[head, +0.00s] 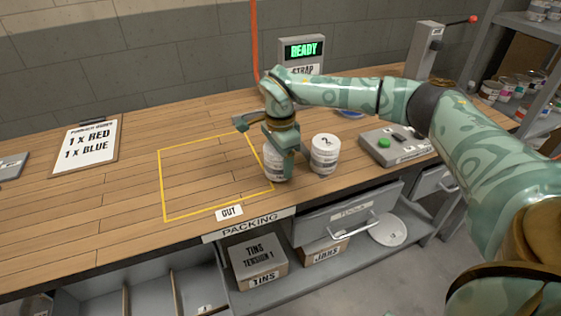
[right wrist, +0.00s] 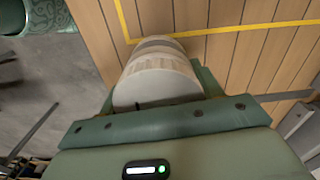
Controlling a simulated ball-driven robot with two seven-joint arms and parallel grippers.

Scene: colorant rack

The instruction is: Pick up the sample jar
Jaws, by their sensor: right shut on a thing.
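A white jar (head: 271,162) is at the right edge of the yellow outline on the wooden bench. My right gripper (head: 281,160) is shut on it, with a finger covering part of its front in the head view. In the right wrist view the pale jar (right wrist: 158,78) sits between the green fingers (right wrist: 155,100). I cannot tell whether its base touches the bench. A second white jar (head: 325,155) stands upright just right of the gripper, apart from it. No label naming the sample jar is readable. My left gripper is not in view.
The yellow-outlined area (head: 205,172) is bare. A clipboard (head: 87,146) lies to the left. A grey box with a green button (head: 394,147) is on the right, and a READY display (head: 303,52) stands behind. The drawer (head: 345,212) is below the front edge.

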